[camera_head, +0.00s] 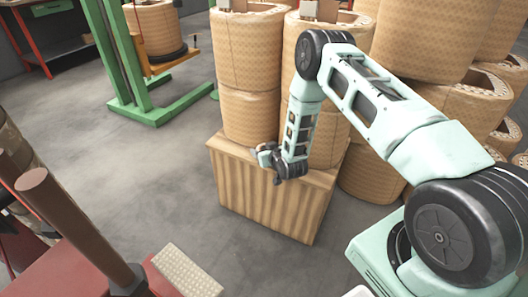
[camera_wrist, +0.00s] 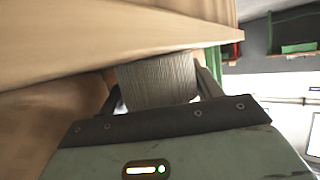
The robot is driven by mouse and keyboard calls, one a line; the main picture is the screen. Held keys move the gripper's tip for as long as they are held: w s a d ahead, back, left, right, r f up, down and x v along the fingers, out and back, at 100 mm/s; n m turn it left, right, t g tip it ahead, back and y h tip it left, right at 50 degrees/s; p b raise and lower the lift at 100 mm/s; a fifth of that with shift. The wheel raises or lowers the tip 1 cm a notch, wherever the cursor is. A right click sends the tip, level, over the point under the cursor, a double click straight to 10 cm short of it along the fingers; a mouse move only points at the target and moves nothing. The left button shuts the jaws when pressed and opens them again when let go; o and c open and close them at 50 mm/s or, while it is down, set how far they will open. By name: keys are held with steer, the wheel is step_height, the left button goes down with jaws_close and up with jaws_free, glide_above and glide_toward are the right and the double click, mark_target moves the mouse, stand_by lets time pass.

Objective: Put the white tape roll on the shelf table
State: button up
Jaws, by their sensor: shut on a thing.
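My gripper (camera_wrist: 155,88) is shut on the white tape roll (camera_wrist: 158,80), which looks pale grey and ribbed between the two fingers in the wrist view. In the head view my gripper (camera_head: 262,158) is beside the upper left part of a wooden crate (camera_head: 262,200); the roll is too small to make out clearly there. A red-framed table with a lower shelf (camera_head: 60,50) stands at the far upper left; I cannot tell whether it is the shelf table.
Large tan coils (camera_head: 247,50) stand on and behind the crate, close to my arm. A green lifting frame (camera_head: 140,105) holds another coil at the back left. A red platform (camera_head: 70,270) with a brown post is at lower left. Grey floor between is clear.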

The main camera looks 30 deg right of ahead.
steer(key=shift+f, duration=0.1)
steer(key=o, duration=0.7)
steer(key=shift+o, duration=0.2)
